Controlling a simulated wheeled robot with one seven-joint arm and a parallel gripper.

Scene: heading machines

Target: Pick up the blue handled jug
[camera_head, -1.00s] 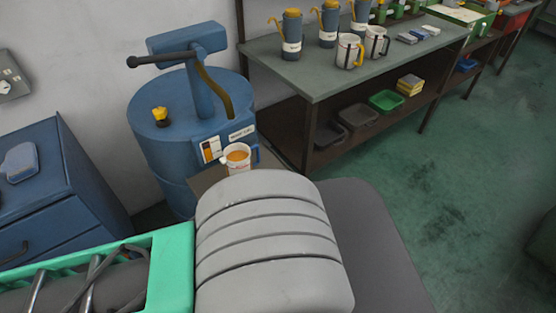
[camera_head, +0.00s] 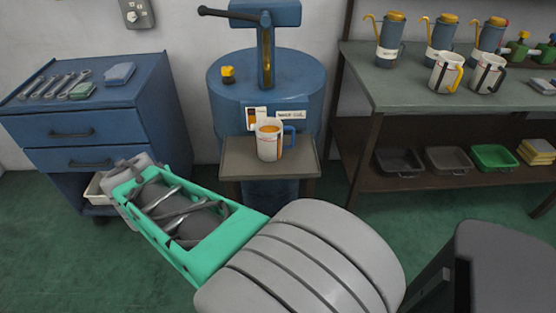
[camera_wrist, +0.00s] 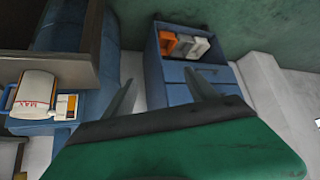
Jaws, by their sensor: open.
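The blue-handled jug (camera_head: 268,143) is a white jug with red marks and an orange-brown top. It stands upright on a small grey-brown ledge (camera_head: 238,172) in front of a blue drum, its handle on the right. In the wrist view a white jug with red lettering (camera_wrist: 34,90) shows at the far left, its blue handle at the picture's left edge. My gripper (camera_wrist: 159,77) is open and empty, off to the right of that jug and apart from it. In the head view my gripper's fingers cannot be made out; my arm stretches to the lower left of the ledge.
The blue drum (camera_head: 229,100) with its lever stands right behind the ledge. A blue drawer cabinet (camera_head: 150,115) with wrenches on top stands left. The workbench (camera_head: 390,92) at right holds a yellow-handled mug (camera_head: 446,73), a black-handled mug (camera_head: 487,74) and blue canisters. Green floor lies open in front.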

